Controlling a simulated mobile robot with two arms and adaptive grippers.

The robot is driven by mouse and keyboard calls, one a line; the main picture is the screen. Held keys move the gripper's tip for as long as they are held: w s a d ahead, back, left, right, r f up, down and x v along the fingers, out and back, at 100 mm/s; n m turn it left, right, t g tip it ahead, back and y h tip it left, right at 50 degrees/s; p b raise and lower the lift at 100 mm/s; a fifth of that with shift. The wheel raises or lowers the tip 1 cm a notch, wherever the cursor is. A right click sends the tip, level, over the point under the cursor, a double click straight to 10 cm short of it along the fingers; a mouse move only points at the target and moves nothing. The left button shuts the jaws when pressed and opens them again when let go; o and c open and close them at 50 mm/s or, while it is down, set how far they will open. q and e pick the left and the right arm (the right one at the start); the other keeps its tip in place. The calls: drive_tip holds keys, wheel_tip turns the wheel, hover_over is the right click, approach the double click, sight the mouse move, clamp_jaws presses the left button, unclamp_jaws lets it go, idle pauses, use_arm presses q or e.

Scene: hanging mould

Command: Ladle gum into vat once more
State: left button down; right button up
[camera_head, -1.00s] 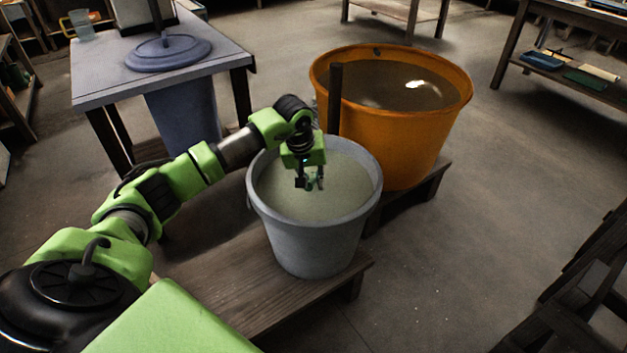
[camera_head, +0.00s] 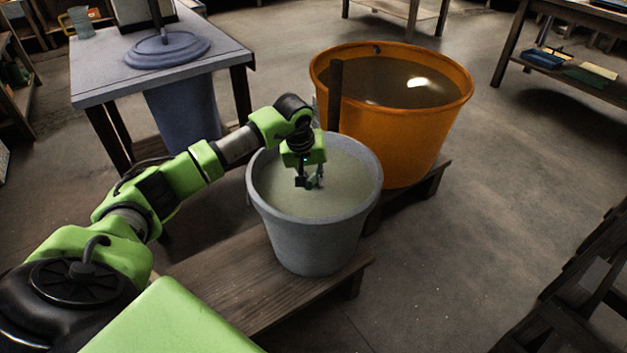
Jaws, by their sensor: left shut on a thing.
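A grey bucket (camera_head: 313,245) stands on a low wooden bench in the middle, filled with pale greenish liquid (camera_head: 345,185) that looks like the gum. A large orange vat (camera_head: 400,140) stands behind it to the right, holding dark, shiny liquid. My left gripper (camera_head: 311,183) points down inside the grey bucket's rim, over the pale liquid. It is shut on a thin thing, likely the ladle, mostly hidden by the wrist and fingers. Whether its lower end is in the liquid I cannot tell. My right gripper is not in view.
A dark upright post (camera_head: 335,95) stands at the orange vat's near left rim, close to my left wrist. The low bench (camera_head: 240,285) carries the bucket. A table (camera_head: 100,85) with a round blue-grey lid (camera_head: 168,52) is at upper left.

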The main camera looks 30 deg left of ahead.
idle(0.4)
use_arm(q)
drive_tip(key=shift+s+d+f+t+b, duration=0.2)
drive_tip(key=shift+s+f+t+b, duration=0.25)
drive_tip(key=shift+b, duration=0.25)
drive_tip(key=shift+r, duration=0.2)
drive_tip(key=shift+s+d+f+t+y+b, duration=0.1)
drive_tip(key=shift+s+f+t+y+b, duration=0.05)
drive_tip(key=shift+t+y+b, duration=0.25)
drive_tip(key=shift+s+d+f+t+b, duration=0.15)
drive_tip(key=shift+s+d+t+b, duration=0.1)
drive_tip(key=shift+b, duration=0.25)
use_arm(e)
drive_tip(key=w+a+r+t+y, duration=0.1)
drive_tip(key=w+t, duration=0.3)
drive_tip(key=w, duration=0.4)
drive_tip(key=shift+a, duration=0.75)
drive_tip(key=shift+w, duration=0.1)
